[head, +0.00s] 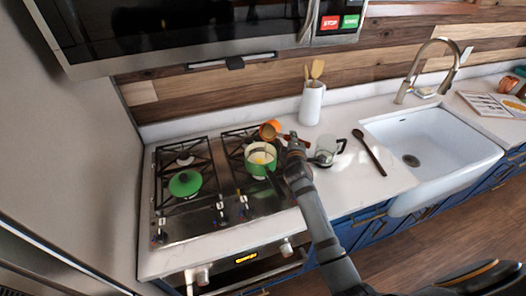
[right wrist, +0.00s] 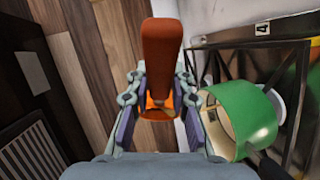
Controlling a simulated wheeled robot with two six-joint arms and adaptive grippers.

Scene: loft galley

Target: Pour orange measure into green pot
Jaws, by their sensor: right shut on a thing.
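The green pot (head: 261,170) stands on the right side of the stovetop, open at the top, with some pale yellow content visible inside. The orange measure (head: 270,130) is in the air by the pot's far rim and looks tilted, its opening turned toward the left. My right gripper (head: 291,146) is just right of the pot and is shut on the measure's handle. In the right wrist view the orange measure (right wrist: 162,50) stands between the fingers (right wrist: 160,105), with the green pot (right wrist: 245,112) close on the right. What the measure holds cannot be seen. My left gripper is out of view.
Right of my gripper are a glass jug (head: 326,149) and a dark spoon (head: 369,152). A white utensil crock (head: 312,103) stands behind, and the sink (head: 430,150) is farther right. The microwave (head: 190,30) overhangs the stove.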

